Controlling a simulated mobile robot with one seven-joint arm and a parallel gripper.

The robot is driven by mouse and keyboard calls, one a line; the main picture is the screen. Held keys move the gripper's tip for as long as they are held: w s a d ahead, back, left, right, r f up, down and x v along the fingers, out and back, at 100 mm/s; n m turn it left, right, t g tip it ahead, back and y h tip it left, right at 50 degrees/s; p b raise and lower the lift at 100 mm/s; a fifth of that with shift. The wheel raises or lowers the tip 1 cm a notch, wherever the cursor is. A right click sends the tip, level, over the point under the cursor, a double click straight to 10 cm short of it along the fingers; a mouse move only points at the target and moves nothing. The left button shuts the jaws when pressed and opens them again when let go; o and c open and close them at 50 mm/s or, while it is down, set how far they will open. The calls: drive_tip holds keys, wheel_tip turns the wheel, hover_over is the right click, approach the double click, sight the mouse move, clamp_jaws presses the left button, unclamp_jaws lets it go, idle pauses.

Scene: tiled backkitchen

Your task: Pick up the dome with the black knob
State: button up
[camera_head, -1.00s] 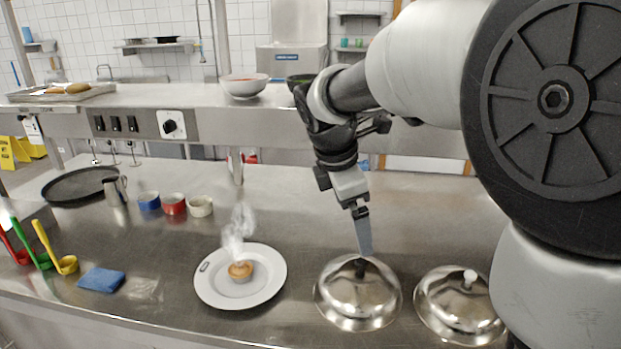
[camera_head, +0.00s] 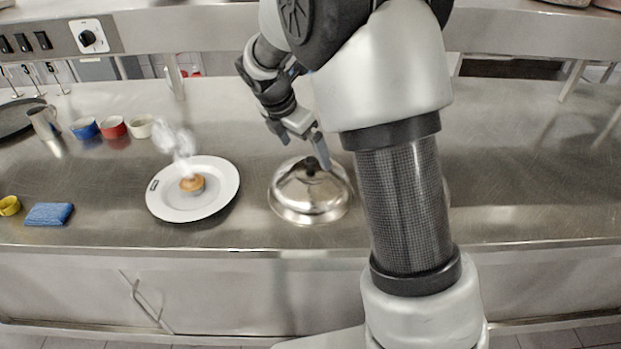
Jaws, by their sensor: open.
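The shiny silver dome with the black knob (camera_head: 312,200) sits on the steel counter, right of the white plate. Its black knob (camera_head: 310,167) sticks up from the top. My gripper (camera_head: 321,152) points down at the knob, open and empty.
A white plate (camera_head: 222,200) holds a small steaming pastry (camera_head: 192,184). Blue (camera_head: 85,128), red (camera_head: 113,127) and cream (camera_head: 141,127) ramekins stand behind it. A blue cloth (camera_head: 49,214) lies at left. My arm blocks the counter right of the dome.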

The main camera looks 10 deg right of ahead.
sight(310, 159)
drive_tip(key=shift+x, duration=2.8)
drive_tip(key=shift+s+d+r, duration=0.1)
drive_tip(key=shift+s+d, duration=0.05)
drive_tip(key=shift+c, duration=0.4)
